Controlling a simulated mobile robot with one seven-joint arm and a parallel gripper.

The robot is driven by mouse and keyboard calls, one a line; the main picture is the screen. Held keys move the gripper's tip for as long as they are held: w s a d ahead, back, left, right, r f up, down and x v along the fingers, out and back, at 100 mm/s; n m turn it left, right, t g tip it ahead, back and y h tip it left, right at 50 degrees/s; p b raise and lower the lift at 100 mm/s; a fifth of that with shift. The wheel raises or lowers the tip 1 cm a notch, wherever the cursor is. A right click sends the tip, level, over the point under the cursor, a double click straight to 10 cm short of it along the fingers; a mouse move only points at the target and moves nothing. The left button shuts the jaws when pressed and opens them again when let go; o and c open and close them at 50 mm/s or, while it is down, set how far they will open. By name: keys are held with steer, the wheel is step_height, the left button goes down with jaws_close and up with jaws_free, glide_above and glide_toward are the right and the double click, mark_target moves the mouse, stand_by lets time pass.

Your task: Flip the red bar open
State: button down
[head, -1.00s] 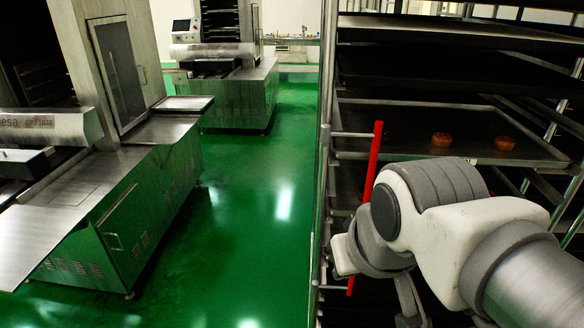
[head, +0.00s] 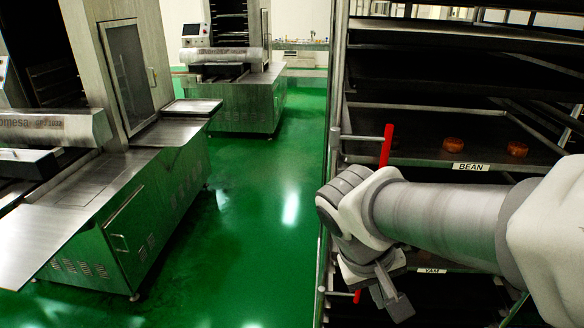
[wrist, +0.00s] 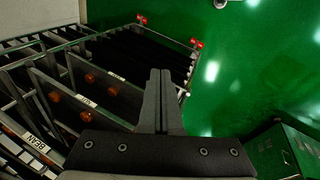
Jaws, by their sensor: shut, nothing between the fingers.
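The red bar (head: 387,146) stands nearly upright at the left front edge of the tray rack in the head view. Its top end shows above my arm and a short lower piece shows below it. My wrist hides its middle. My gripper (head: 396,306) hangs low in front of the rack, to the right of the bar's lower end. In the wrist view my gripper (wrist: 160,72) has its two fingers together with nothing between them. I cannot make out the bar in the wrist view, and I cannot tell whether my wrist touches it.
The rack (head: 338,100) holds dark trays with orange cakes (head: 454,144) and labels, including BEAN (head: 471,166) and YAM (head: 432,270). Steel machines (head: 120,220) stand at the left. Open green floor (head: 265,210) lies between them and the rack.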

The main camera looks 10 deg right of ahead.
steer(key=w+d+f+n+t+h+b, duration=0.1)
steer(key=w+d+f+n+t+h, duration=0.15)
steer(key=w+h, duration=0.3)
steer(key=w+d+f+n+t+h+b, duration=0.1)
steer(key=w+f+n+h, duration=0.1)
steer(key=w+f+h, duration=0.4)
steer(key=w+a+f+n+t+y, duration=0.1)
steer(key=w+a+n+t, duration=0.2)
steer(key=w+a+t, duration=0.2)
steer(key=shift+w+t, duration=0.65)
steer(key=shift+w, duration=0.2)
steer(key=shift+n, duration=0.25)
steer(key=x, duration=1)
